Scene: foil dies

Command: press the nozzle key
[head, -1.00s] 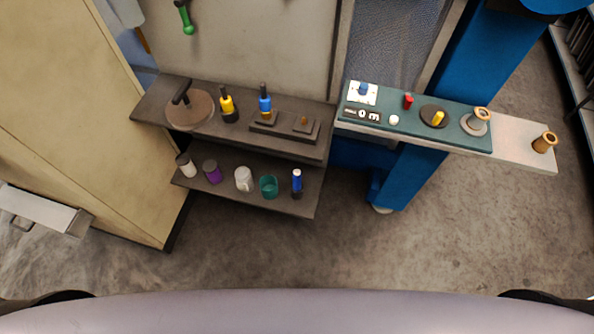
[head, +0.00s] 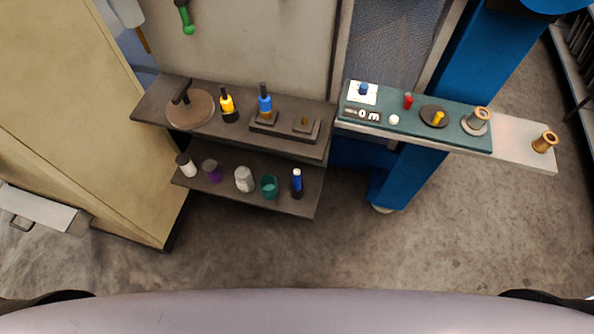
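A teal control panel (head: 455,136) lies on the shelf at the right in the head view. It carries a blue button on a white plate (head: 370,98), a small red piece (head: 408,101), a white round knob (head: 394,119) and a yellow lever on a dark disc (head: 438,118). A row of small dark keys (head: 362,115) with pale symbols sits at its left front. The symbols are too small to tell surely which one is the nozzle key. Neither of my grippers is in view.
A brass spool (head: 479,118) stands at the panel's right end, another (head: 544,142) on the pale board. Left of it, a dark upper shelf (head: 150,105) holds bottles and fixtures. A lower shelf (head: 225,194) holds several cups and small containers. The floor in front is clear.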

